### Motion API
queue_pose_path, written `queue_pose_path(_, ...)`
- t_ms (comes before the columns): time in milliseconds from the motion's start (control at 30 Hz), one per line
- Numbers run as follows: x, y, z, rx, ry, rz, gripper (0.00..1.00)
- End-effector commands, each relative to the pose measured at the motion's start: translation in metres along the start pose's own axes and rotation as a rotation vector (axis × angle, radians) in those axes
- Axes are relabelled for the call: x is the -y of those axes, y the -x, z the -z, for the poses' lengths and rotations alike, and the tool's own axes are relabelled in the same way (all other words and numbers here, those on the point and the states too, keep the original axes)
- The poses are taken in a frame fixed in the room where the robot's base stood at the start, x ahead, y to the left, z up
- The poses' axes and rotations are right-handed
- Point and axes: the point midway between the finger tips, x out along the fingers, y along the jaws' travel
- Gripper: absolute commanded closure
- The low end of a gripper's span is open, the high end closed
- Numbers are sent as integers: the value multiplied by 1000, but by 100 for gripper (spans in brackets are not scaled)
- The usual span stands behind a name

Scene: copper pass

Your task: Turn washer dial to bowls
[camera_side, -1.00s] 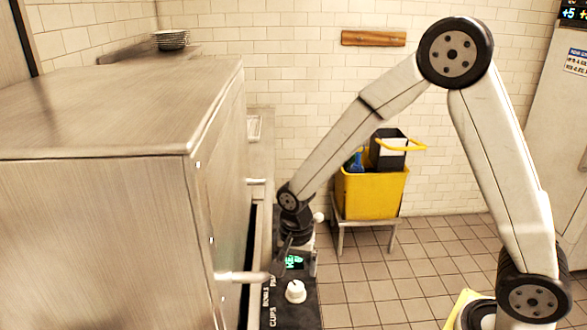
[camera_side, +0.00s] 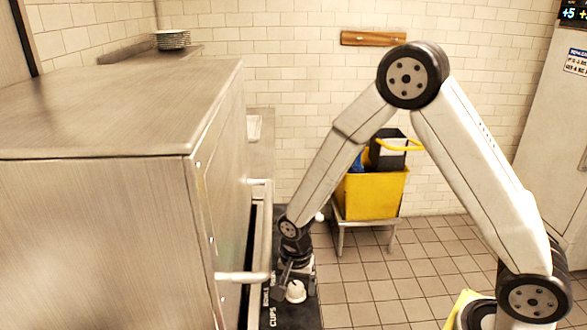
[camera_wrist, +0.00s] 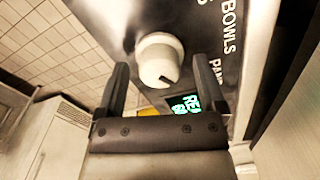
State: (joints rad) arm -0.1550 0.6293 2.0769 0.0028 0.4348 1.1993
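The white round washer dial (camera_side: 296,292) sits on the black control panel (camera_side: 305,315) at the front of the steel machine. In the wrist view the dial (camera_wrist: 158,58) shows a dark pointer mark at its lower edge, towards the green display and away from the word BOWLS (camera_wrist: 232,25). My gripper (camera_wrist: 161,62) is open, with one finger on each side of the dial and visible gaps between. In the side view my gripper (camera_side: 291,277) is just above and behind the dial. PANS (camera_wrist: 214,70) is partly hidden by the right finger.
The steel dishwasher (camera_side: 120,210) and its bar handle (camera_side: 245,277) stand close on the left of my gripper. The lit green display (camera_wrist: 184,107) is partly covered by my gripper. A yellow mop bucket (camera_side: 372,195) stands behind. The tiled floor to the right is open.

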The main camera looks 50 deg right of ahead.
Motion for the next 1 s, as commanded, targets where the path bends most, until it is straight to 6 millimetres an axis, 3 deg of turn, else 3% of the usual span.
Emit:
queue_pose_path(33,0,0,0,0,0,0,26)
queue_pose_path(267,0,0,0,0,0,0,100)
queue_pose_path(667,0,0,0,-1,47,0,100)
queue_pose_path(1000,0,0,0,-2,244,0,100)
